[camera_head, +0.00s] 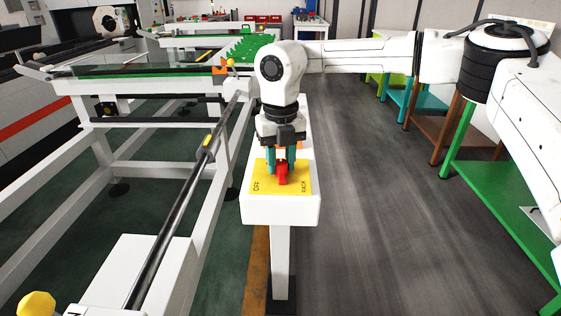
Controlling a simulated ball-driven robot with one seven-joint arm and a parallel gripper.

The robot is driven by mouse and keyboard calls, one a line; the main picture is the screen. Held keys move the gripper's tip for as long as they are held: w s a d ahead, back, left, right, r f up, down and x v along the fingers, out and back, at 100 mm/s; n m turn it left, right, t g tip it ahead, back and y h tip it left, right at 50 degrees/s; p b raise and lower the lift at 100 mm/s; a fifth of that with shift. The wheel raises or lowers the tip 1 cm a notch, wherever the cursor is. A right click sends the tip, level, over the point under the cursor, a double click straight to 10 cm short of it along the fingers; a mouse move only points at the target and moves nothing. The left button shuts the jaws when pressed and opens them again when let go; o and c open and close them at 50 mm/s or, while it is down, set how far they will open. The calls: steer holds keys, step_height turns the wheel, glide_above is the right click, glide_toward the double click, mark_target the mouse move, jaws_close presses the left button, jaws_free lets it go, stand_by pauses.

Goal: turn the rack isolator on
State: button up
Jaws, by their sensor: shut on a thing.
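The rack isolator is a red handle (283,175) on a yellow plate (264,188) marked "OFF" and "RACK". The plate lies on top of a white box (280,210) on a white post. My gripper (283,166) points down over the plate, with its teal fingers on either side of the red handle. It is shut on the handle. The fingers and the handle's upper end hide part of the plate, and no "ON" mark is readable from here.
A white loading rack frame (165,165) with rails stands at the left. Green, brown and teal tables (485,190) line the right side. A bare grey floor (385,230) lies between the post and these tables.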

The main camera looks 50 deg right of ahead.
mark_target(280, 161)
steer(key=shift+m, duration=0.5)
steer(key=o, duration=1)
steer(key=shift+o, duration=0.2)
step_height(280, 161, up, 11)
steer(key=shift+f, duration=0.15)
stand_by(0.4)
